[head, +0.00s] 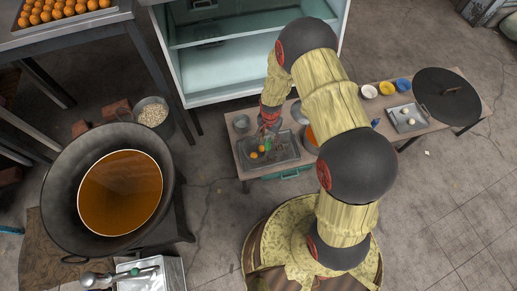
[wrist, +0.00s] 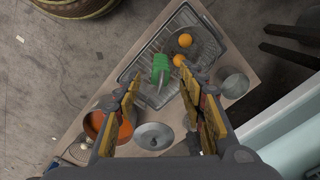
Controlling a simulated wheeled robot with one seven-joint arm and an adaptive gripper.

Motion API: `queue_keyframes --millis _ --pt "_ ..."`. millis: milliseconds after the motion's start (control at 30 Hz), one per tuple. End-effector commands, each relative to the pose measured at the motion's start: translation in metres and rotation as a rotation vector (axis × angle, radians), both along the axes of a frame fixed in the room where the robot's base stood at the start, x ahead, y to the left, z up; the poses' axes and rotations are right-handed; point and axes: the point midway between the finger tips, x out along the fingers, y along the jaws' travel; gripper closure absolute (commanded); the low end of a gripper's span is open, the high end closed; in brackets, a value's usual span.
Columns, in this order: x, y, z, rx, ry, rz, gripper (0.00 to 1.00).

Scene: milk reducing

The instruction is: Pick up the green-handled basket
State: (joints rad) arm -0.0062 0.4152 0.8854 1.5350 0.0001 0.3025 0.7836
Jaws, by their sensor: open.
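A green handle (wrist: 160,66) shows in the wrist view, over a grey metal tray (wrist: 143,57). In the head view the green handle (head: 268,143) is small, just below my gripper, and the tray (head: 287,160) is on the low table. The basket part is dark and hard to make out; I cannot tell its outline from the tray. Two orange balls (wrist: 184,40) lie near it. My gripper (wrist: 160,88) is open and empty above the table, its fingers on either side of the handle in the picture. The head view shows my gripper (head: 270,124) partly blurred into the clutter.
An orange-filled pot (wrist: 110,127), a metal lid (wrist: 153,136) and a grey pot (wrist: 233,83) stand beside the tray. In the head view a large wok of orange liquid (head: 120,195) is at left, a white cabinet (head: 215,85) behind, and bowls (head: 386,88) at right.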

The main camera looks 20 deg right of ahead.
Motion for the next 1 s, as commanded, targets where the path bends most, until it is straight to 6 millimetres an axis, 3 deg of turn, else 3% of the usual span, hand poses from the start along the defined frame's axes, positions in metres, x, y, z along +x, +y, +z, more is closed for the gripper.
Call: queue_keyframes --millis 467,700,1000 --pt "0.0 -0.001 -0.045 0.0 0.004 -0.007 0.6" --pt "0.003 -0.001 -0.079 -0.001 0.005 -0.006 0.6" --pt "0.003 -0.001 -0.083 -0.001 0.003 -0.006 0.6"
